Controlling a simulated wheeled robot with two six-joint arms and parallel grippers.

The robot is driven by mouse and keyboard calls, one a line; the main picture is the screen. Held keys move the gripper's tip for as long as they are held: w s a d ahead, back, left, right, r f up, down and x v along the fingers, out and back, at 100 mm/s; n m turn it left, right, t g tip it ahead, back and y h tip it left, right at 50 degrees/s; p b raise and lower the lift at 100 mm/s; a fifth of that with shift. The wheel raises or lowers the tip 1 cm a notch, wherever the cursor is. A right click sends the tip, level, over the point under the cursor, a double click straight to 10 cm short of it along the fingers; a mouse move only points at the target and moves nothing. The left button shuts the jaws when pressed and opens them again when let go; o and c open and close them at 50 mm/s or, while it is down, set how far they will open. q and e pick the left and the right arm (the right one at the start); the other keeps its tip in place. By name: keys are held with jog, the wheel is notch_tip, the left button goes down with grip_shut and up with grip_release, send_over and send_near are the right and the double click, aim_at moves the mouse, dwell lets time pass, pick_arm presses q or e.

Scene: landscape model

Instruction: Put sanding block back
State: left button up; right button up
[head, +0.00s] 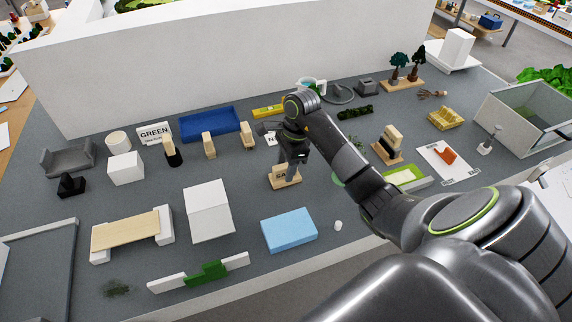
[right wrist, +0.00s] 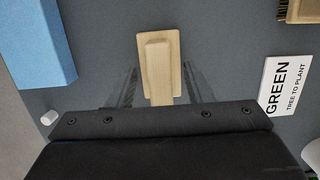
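My right gripper (head: 291,168) points down at a pale wooden piece (head: 284,182) lettered "SA…", its other letters covered, which I take for the sanding block's place. The right wrist view shows a narrow wooden block (right wrist: 158,68) on a wider flat wooden plate (right wrist: 147,42), probably the sanding block on its base. It lies between the two fingers of the right gripper (right wrist: 159,85), with gaps at both sides, so the gripper is open. Whether the block touches the palm is hidden. My left gripper is not in view.
A light blue slab (head: 289,230) and a small white cylinder (head: 338,226) stand near the front edge. A white box (head: 209,211) is to the left. A "GREEN TREE TO PLANT" card (right wrist: 287,87) shows in the wrist view. A white wall (head: 230,65) closes the back.

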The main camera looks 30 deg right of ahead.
jog(key=shift+d+r, duration=0.1)
jog(key=shift+r, duration=0.25)
jog(key=r, duration=0.2)
jog(key=d+r, duration=0.1)
jog(key=r, duration=0.2)
jog(key=shift+r, duration=0.1)
notch_tip(320, 180, up, 11)
jog(key=d+p, duration=0.2)
jog(key=p, duration=0.7)
jog(key=shift+s+p, duration=0.35)
jog(key=shift+s, duration=0.05)
jog(key=shift+d, duration=0.1)
